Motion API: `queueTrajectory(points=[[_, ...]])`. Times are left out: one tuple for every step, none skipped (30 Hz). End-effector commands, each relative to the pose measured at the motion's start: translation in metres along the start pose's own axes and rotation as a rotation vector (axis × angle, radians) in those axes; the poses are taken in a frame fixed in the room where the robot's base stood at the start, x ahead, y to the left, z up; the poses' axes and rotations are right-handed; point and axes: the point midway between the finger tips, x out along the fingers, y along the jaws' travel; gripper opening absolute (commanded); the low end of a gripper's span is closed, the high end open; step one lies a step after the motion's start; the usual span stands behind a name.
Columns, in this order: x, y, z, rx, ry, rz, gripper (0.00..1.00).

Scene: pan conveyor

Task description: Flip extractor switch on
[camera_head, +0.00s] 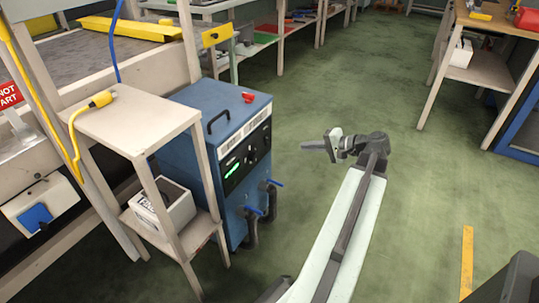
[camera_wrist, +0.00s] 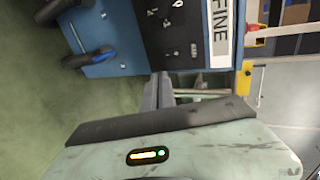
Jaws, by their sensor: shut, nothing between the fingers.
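A blue machine cabinet (camera_head: 190,125) stands left of my gripper (camera_head: 308,146). Its black control panel (camera_head: 246,158) has a lit green display and small knobs or switches. Which of these is the extractor switch, and its position, I cannot tell. In the wrist view the cabinet (camera_wrist: 112,22) appears turned sideways, with small silvery controls on its panel (camera_wrist: 172,22) and a white label reading "FINE" (camera_wrist: 222,25). My gripper is shut and empty, pointing toward the cabinet with a gap between. Its fingers (camera_wrist: 157,92) also show in the wrist view.
A beige stand (camera_head: 130,118) holding a yellow plug (camera_head: 101,99) and a white bin (camera_head: 163,208) is left of the cabinet. Dark hoses with blue handles (camera_head: 270,195) stick out low from its front. Green floor is clear around my arm. A workbench (camera_head: 480,70) stands at right.

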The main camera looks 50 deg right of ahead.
Motion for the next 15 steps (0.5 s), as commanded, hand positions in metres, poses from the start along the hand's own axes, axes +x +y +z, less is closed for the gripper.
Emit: queueTrajectory(points=[[-0.001,-0.001,0.0,0.0,0.0,-0.001,0.0],[0.0,-0.002,0.0,0.0,-0.001,-0.001,0.0],[0.002,-0.002,0.0,-0.001,-0.001,0.0,0.0],[0.004,-0.002,0.0,-0.001,-0.002,0.0,0.0],[0.007,-0.001,0.0,-0.001,-0.002,0.0,0.0],[0.013,-0.001,0.001,-0.002,-0.003,0.001,0.0],[0.018,0.0,0.001,-0.002,-0.005,0.001,0.0],[0.023,0.0,0.001,-0.002,-0.005,0.001,0.0],[0.031,0.001,0.001,-0.002,-0.005,0.001,0.0],[0.038,0.001,0.001,-0.002,-0.006,0.001,0.0],[0.045,0.002,0.001,-0.002,-0.007,0.001,0.0],[0.054,0.002,0.001,-0.003,-0.006,0.001,0.0],[0.061,0.002,0.001,-0.003,-0.006,0.001,0.0],[0.068,0.002,0.001,-0.003,-0.007,0.002,0.0],[0.077,0.002,0.001,-0.003,-0.006,0.002,0.0]])
